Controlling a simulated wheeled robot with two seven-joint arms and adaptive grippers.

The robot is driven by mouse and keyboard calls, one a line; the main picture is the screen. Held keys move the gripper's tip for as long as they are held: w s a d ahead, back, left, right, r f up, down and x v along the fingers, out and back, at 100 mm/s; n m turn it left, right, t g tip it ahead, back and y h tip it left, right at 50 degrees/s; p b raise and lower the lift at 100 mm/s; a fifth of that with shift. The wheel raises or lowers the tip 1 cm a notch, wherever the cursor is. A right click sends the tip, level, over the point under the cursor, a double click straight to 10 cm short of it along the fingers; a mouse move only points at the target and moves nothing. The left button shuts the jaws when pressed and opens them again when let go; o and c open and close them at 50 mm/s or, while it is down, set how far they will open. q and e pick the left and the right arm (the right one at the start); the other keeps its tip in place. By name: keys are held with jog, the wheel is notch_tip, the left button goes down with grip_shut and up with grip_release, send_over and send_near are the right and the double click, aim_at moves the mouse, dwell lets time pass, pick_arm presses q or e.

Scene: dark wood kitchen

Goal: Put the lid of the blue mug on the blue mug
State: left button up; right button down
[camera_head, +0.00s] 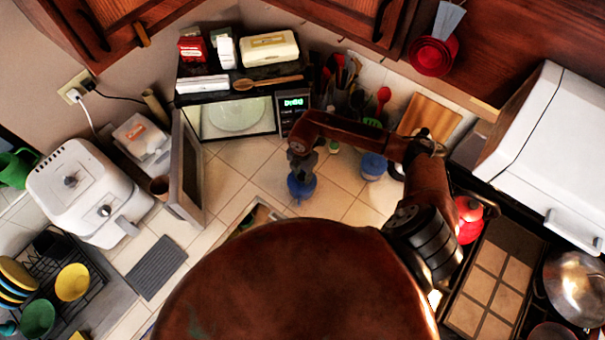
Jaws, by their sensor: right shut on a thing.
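My right gripper (302,163) is low over the tiled counter in front of the open microwave, pointing down. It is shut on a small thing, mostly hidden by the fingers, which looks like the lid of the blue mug. A blue round object, looking like the blue mug (301,188), shows directly below the fingertips. I cannot tell whether lid and mug touch. My left gripper is out of view.
A blue jar (373,166) stands to the right, below my right arm. The microwave (238,117) has its door (187,170) swung open at left. A white air fryer (90,190) stands further left. Utensils (350,90) crowd the back corner. My brown body hides the front counter.

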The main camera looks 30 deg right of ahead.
aim_at(302, 176)
jog(key=shift+f, duration=0.1)
jog(key=shift+f, duration=0.1)
jog(key=c, duration=1.6)
grip_release()
jog(key=shift+r, duration=0.4)
notch_tip(302, 176, up, 12)
jog(key=b, duration=0.3)
jog(key=shift+f+b, duration=0.2)
jog(key=shift+b, duration=0.1)
